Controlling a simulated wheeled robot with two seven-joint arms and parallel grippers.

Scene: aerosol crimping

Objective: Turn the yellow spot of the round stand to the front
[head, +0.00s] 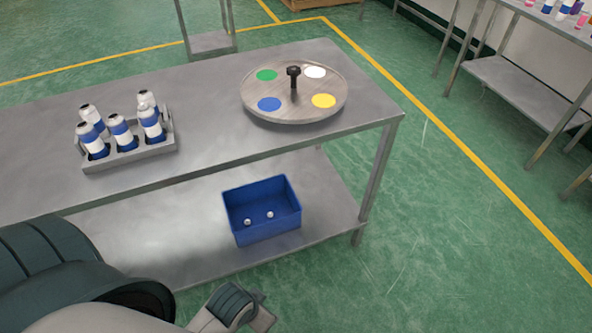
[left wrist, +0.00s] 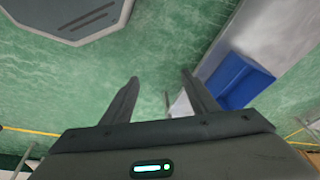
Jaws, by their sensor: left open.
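The round stand (head: 294,104) is a grey disc with a black knob (head: 293,74) on a post at its middle. It sits near the right end of the steel table. Its yellow spot (head: 323,101) is at the front right, the blue spot (head: 269,104) at the front left, the green spot (head: 267,75) at the back left and the white spot (head: 315,72) at the back right. My left gripper (left wrist: 160,80) is open and empty in the left wrist view, with green floor behind its fingers. My right gripper is not in view.
A grey rack (head: 130,155) with several blue and white cans stands on the table (head: 205,120), left of the stand. A blue bin (head: 262,228) with two small balls is on the lower shelf and also shows in the left wrist view (left wrist: 238,82). Between rack and stand the tabletop is clear.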

